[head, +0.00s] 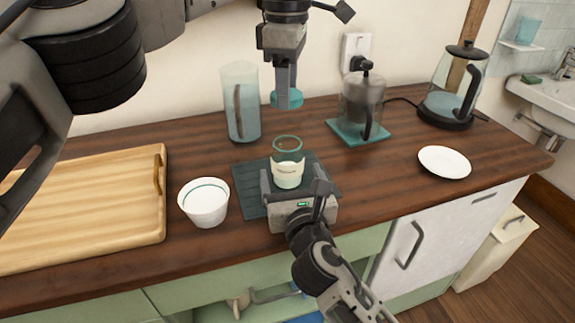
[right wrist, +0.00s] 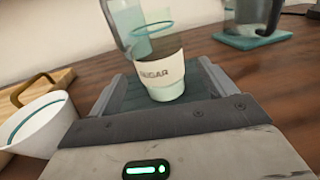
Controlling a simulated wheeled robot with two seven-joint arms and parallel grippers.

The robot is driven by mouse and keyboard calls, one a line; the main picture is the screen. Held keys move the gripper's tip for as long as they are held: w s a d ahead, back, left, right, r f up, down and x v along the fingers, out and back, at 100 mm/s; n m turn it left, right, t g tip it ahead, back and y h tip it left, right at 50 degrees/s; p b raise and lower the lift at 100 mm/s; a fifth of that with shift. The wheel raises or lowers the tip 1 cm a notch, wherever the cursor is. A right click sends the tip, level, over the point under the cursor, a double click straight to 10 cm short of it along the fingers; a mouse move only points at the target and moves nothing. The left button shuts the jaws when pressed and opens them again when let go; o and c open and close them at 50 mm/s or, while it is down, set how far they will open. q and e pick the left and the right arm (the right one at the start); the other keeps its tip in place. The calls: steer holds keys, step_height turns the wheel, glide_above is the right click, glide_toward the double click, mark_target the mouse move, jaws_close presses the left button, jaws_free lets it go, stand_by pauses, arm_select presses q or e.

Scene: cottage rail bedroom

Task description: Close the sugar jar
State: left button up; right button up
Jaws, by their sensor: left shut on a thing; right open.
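The sugar jar (head: 288,172) stands upright on a dark slatted mat (head: 251,194) on the counter, its glass top open. In the right wrist view the jar (right wrist: 160,75) shows its "SUGAR" label. My right gripper (head: 292,190) is open, with its fingers on either side of the jar's lower part; I cannot tell whether they touch it. My left gripper (head: 284,78) points down above and slightly behind the jar. It is shut on a teal lid (head: 287,98), held in the air above the jar and apart from it.
A white bowl (head: 204,203) stands close left of the mat, beside a wooden tray (head: 90,205). A tall glass container (head: 240,103), a French press (head: 362,102) and a kettle (head: 453,88) stand behind. A white plate (head: 444,162) lies right, with bare counter around it.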

steer(key=w, duration=0.4)
steer(key=w+a, duration=0.1)
steer(key=w, duration=0.1)
steer(key=c, duration=1.4)
arm_select(q)
steer(key=shift+d+f, duration=0.1)
steer(key=shift+f, duration=2.4)
arm_select(e)
steer(key=shift+c, duration=0.2)
arm_select(q)
steer(key=shift+f, duration=0.85)
steer(key=shift+f, duration=0.6)
arm_select(e)
steer(key=shift+f, duration=0.1)
